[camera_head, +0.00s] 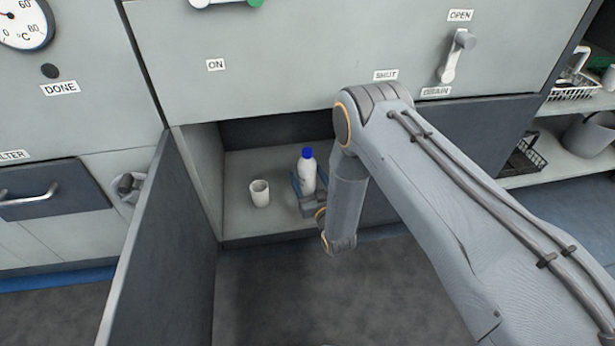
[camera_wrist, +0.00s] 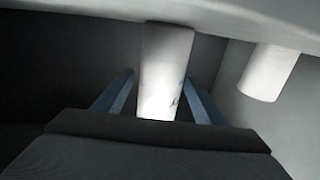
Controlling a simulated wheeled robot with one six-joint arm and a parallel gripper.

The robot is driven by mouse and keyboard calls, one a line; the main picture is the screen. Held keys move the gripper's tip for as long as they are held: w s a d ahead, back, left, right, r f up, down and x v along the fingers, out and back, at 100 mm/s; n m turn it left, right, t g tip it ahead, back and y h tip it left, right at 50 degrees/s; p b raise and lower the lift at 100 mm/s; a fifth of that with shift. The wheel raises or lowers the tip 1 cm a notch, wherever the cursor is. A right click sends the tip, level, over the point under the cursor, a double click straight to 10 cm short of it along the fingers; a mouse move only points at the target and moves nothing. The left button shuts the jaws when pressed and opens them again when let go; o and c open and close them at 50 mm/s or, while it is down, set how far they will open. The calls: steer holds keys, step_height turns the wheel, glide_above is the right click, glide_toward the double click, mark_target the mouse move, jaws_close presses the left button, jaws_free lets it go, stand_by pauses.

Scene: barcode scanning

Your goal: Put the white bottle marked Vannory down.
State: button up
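A white bottle with a blue cap (camera_head: 308,172) stands upright on the floor of the open compartment; its name is not legible. It also shows as a pale cylinder in the wrist view (camera_wrist: 165,70), which looks upside down, with its base against the pale floor at the top. My gripper (camera_head: 308,192) is low in the compartment around the bottle. The bottle's cap end is hidden there behind my gripper body.
A white cup (camera_head: 260,194) stands left of the bottle, also visible in the wrist view (camera_wrist: 269,74). The compartment floor (camera_head: 236,215) is otherwise mostly clear. An open dark door (camera_head: 150,250) bounds the left side. Shelves with wire baskets (camera_head: 572,92) stand at far right.

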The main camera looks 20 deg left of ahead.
steer(key=shift+r, duration=0.1)
steer(key=shift+s+d, duration=0.1)
steer(key=p+v, duration=0.5)
steer(key=v, duration=0.6)
steer(key=shift+s+d, duration=0.25)
